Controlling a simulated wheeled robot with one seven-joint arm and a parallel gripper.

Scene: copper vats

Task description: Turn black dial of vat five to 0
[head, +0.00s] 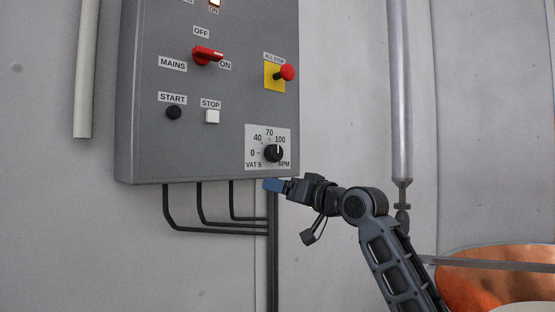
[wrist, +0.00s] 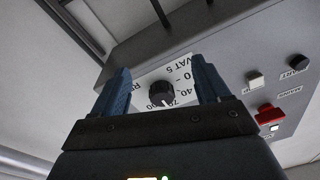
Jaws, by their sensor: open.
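The black dial (head: 273,153) of vat 5 sits on a white scale plate (head: 252,135) at the lower right of the grey control box. The plate is marked 0, 40, 70 and 100 RPM. The dial's white pointer mark is up, close to the 100. My gripper (head: 273,185) has blue fingers and is just below the box's bottom edge in the head view, under the dial. In the wrist view the dial (wrist: 161,94) shows between the two spread fingers of my gripper (wrist: 160,66). The gripper is open and empty; contact with the dial cannot be seen.
The box (head: 150,140) also carries a red mains switch (head: 208,55) turned toward ON, a red all-stop button (head: 286,73), a black start button (head: 174,112) and a white stop button (head: 212,117). Cables (head: 200,215) run below. A copper vat (head: 480,275) is at lower right.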

